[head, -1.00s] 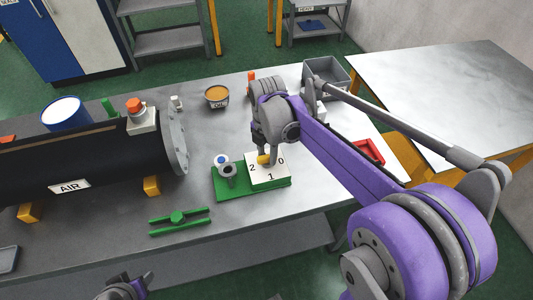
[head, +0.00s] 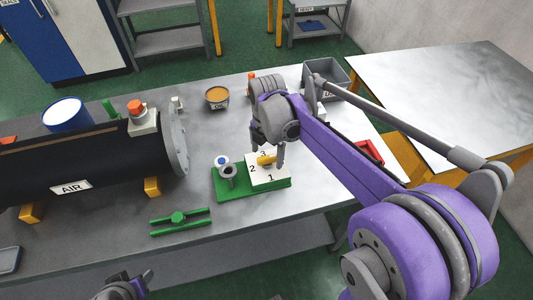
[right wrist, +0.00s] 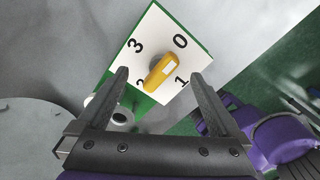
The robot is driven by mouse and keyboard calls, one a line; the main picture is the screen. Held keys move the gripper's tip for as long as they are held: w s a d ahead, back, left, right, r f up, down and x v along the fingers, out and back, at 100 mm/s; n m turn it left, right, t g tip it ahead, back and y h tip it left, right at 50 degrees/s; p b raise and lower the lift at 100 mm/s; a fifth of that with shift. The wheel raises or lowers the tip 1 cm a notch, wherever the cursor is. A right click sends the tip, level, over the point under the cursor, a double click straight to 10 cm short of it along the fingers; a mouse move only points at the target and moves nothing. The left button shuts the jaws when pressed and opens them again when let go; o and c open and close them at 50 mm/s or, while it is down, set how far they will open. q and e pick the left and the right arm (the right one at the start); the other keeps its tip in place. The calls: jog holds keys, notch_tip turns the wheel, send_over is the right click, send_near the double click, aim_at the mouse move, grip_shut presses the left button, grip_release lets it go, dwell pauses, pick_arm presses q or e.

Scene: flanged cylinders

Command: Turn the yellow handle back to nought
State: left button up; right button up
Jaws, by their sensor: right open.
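The yellow handle (head: 266,159) sits on a white dial plate (head: 270,181) numbered 0 to 3, fixed on a green base (head: 225,192). In the right wrist view the handle (right wrist: 161,72) lies slantwise, its white-marked end toward the 0 and its other end toward the 2. My right gripper (head: 270,150) is above the dial. In the right wrist view its open fingers (right wrist: 160,75) appear either side of the handle, with gaps; contact cannot be told. In the head view a finger hides the 0. My left gripper (head: 126,287) is at the bottom edge, partly cut off.
A grey flanged cylinder (head: 230,171) stands beside the dial. The black AIR tank (head: 90,160) lies to the left. A green bar-shaped part (head: 180,221) lies in front. A grey bin (head: 328,72) and red tray (head: 371,149) stand to the right.

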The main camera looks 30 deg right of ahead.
aim_at(266, 159)
jog(key=shift+w+r+p, duration=0.1)
jog(key=shift+r+p, duration=1.05)
jog(key=shift+r, duration=1.35)
pick_arm(q)
jog(key=r, duration=0.1)
jog(key=w+r, duration=0.1)
jog(key=r, duration=0.1)
jog(key=shift+w+r, duration=0.3)
jog(key=shift+r, duration=0.05)
jog(key=shift+s, duration=0.1)
pick_arm(e)
jog(key=shift+s+a+m, duration=0.25)
jog(key=shift+s+m, duration=0.15)
jog(key=shift+m, duration=0.1)
jog(key=s+a+f+m+t, duration=0.2)
jog(key=s+m, duration=0.4)
jog(key=m, duration=0.4)
jog(key=s+a+f+m+t, duration=0.2)
jog(key=s+m, duration=0.5)
jog(key=m, duration=0.4)
jog(key=shift+a+f+t, duration=0.4)
jog(key=shift+a+t, duration=0.5)
jog(key=shift+a, duration=0.25)
jog(key=shift+s, duration=0.1)
